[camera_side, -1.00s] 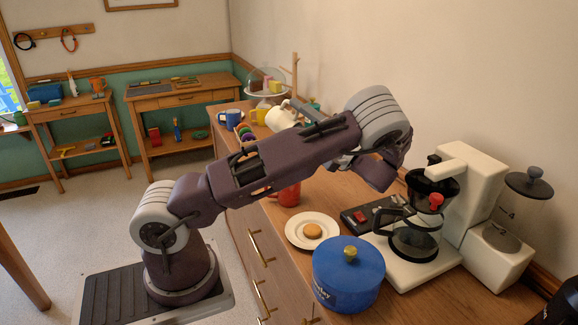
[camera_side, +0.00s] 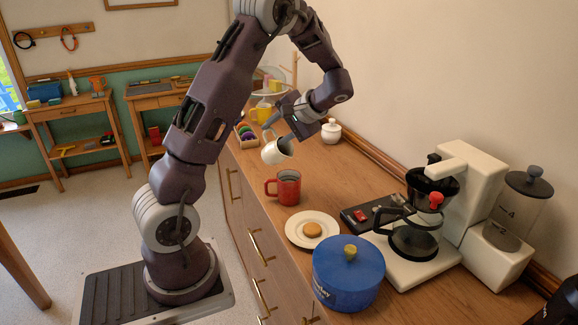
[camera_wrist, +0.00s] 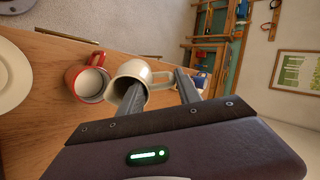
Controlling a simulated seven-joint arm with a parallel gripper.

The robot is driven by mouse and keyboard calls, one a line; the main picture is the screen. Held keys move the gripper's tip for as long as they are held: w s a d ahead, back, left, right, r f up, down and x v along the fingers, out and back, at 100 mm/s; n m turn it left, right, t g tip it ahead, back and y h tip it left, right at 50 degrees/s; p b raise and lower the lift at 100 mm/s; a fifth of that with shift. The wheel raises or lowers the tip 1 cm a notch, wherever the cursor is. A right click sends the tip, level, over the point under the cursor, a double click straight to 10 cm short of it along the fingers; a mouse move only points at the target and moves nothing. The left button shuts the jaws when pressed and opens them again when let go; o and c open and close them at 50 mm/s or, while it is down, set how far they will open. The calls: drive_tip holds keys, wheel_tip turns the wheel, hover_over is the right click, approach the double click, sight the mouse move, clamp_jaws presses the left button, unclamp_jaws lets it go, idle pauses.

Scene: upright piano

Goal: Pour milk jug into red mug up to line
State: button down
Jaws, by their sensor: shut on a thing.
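The red mug (camera_side: 289,189) stands upright on the wooden counter; it also shows in the wrist view (camera_wrist: 74,78), with a pale grey-white inside. I cannot tell its level or make out a line. The cream-white milk jug (camera_side: 272,153) is held tilted above the counter, a little behind the mug and apart from it. In the wrist view the jug (camera_wrist: 124,71) is beside the mug, its handle between my fingers. My gripper (camera_side: 279,131) is shut on the jug; its fingers show in the wrist view (camera_wrist: 160,90). No stream of milk is visible.
A white plate with a biscuit (camera_side: 294,236), a blue lidded pot (camera_side: 340,285) and a coffee maker (camera_side: 465,200) stand in front and right of the mug. A white lidded pot (camera_side: 331,133) and a yellow mug (camera_side: 262,113) are farther back.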

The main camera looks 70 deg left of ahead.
drive_tip(key=shift+s+a+r+t+h, duration=0.1)
drive_tip(key=shift+s+a+t+h, duration=0.2)
drive_tip(key=shift+a+h, duration=0.25)
drive_tip(key=shift+s+a+r+t+h, duration=0.1)
drive_tip(key=shift+s+a+t+h, duration=0.15)
drive_tip(key=shift+a+h, duration=0.3)
drive_tip(key=s+a+f+t+h+p, duration=0.3)
drive_tip(key=a+f+h, duration=0.3)
drive_tip(key=f, duration=0.4)
wheel_tip(320, 180, up, 5)
drive_tip(key=w+d+r+m, duration=0.25)
drive_tip(key=w+d, duration=0.35)
drive_tip(key=w, duration=0.5)
drive_tip(key=d+m, duration=0.3)
drive_tip(key=d, duration=2.7)
drive_tip(key=shift+w+d+r, duration=0.2)
drive_tip(key=shift+w+r, duration=0.05)
drive_tip(key=shift+r, duration=0.05)
